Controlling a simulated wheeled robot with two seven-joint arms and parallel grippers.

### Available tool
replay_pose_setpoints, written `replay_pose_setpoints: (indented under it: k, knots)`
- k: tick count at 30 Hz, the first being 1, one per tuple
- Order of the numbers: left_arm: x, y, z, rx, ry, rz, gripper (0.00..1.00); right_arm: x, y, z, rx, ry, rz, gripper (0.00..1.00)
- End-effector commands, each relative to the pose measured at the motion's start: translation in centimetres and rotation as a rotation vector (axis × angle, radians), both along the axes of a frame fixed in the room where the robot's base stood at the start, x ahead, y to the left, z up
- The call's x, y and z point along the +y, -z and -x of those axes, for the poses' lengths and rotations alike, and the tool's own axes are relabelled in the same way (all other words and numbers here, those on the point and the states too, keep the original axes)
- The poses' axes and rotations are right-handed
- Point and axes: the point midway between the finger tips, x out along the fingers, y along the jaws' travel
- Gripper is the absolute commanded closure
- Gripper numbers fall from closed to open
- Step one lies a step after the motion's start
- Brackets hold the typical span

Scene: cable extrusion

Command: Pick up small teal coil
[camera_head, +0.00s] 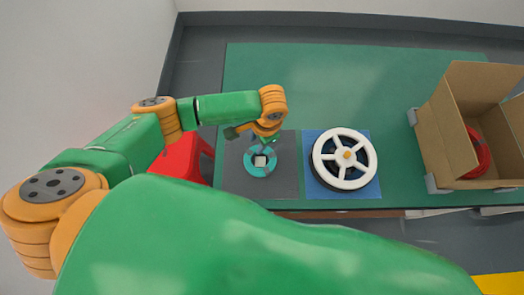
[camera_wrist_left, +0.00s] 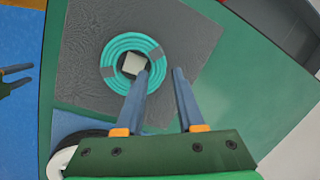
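The small teal coil (camera_head: 249,167) lies flat on a dark grey mat (camera_head: 231,178), around a pale square block (camera_head: 260,161). It also shows in the left wrist view (camera_wrist_left: 130,41), with grey bands across its ring. My left gripper (camera_wrist_left: 162,73) is open above it. One finger overlaps the coil's ring and the other is beyond its outer edge; nothing is between them. In the head view my left gripper (camera_head: 258,143) is partly hidden by its wrist. A dark two-pronged gripper, seemingly my right one (camera_wrist_left: 16,79), shows at the left wrist view's edge, prongs apart.
A white spoked reel (camera_head: 319,164) stands on a blue mat (camera_head: 368,192) right of the coil. A cardboard box (camera_head: 445,130) with a red coil (camera_head: 478,152) inside is at the right. A red stool (camera_head: 183,160) is left of the green table (camera_head: 330,80), whose back is clear.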

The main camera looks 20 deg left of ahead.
Motion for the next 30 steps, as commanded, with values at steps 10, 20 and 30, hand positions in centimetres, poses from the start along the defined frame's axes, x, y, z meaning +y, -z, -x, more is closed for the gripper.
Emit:
replay_pose_setpoints:
  k: [10,20,30]
  knots:
    - [0.6,4.2,0.3,0.006,0.003,0.004,0.63,0.0,0.1,0.6,0.011,0.000,0.000,0.50]
    - [0.6,4.2,0.2,0.003,0.003,0.004,1.00,0.0,0.2,0.1,0.002,0.001,-0.001,0.50]
    - [0.7,3.6,0.0,-0.003,0.002,0.003,1.00,0.0,-0.1,0.1,0.003,0.001,0.000,0.50]
